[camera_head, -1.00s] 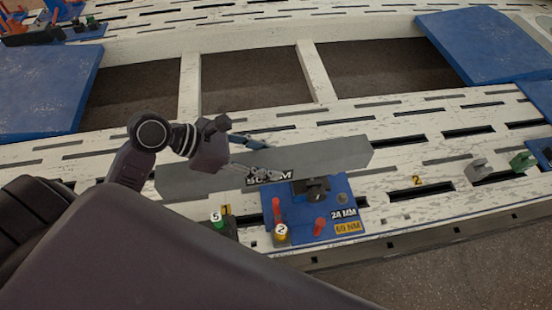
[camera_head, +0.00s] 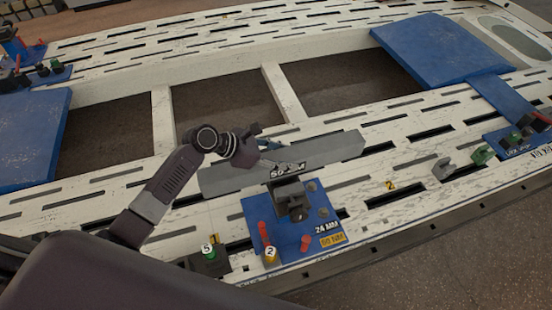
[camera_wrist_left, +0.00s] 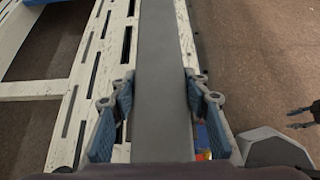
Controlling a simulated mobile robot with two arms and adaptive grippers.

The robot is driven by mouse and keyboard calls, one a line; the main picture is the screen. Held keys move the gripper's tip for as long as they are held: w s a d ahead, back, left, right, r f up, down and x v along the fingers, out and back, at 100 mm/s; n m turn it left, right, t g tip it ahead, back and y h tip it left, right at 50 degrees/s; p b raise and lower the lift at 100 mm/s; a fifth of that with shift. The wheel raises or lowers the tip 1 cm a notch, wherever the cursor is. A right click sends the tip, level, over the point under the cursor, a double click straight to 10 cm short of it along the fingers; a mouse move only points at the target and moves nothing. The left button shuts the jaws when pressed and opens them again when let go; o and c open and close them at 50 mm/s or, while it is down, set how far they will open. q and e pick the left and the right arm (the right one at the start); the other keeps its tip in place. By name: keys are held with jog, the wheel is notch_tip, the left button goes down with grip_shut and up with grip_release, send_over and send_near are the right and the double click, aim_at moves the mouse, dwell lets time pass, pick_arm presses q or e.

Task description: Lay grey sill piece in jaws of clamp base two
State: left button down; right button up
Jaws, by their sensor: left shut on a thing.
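The grey sill piece (camera_head: 335,149) is a long bar lying across the head view, behind the dark jaws (camera_head: 291,199) of clamp base two (camera_head: 333,212). That base is a blue plate with red pegs, a yellow cap marked 2 and labels 24 MM and 60 NM. A 50 MM label overlaps the bar's front face. My left gripper (camera_head: 283,166) is shut on the bar near its middle; in the left wrist view its fingers (camera_wrist_left: 160,112) flank the sill piece (camera_wrist_left: 163,60). The bar appears outside the jaws; its height above the bench is unclear.
The white slotted bench (camera_head: 150,205) runs below. A green cap marked 5 (camera_head: 208,250) stands left of the base. Small grey (camera_head: 443,168) and green (camera_head: 482,155) blocks lie right. Blue panels (camera_head: 440,48) lie behind. A dark gripper-like part (camera_wrist_left: 300,118) shows at the wrist view's right edge.

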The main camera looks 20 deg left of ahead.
pick_arm(q)
jog(key=shift+w+d+p, duration=0.2)
jog(key=shift+w+p, duration=0.15)
jog(key=shift+w, duration=0.9)
jog(key=shift+f, duration=0.1)
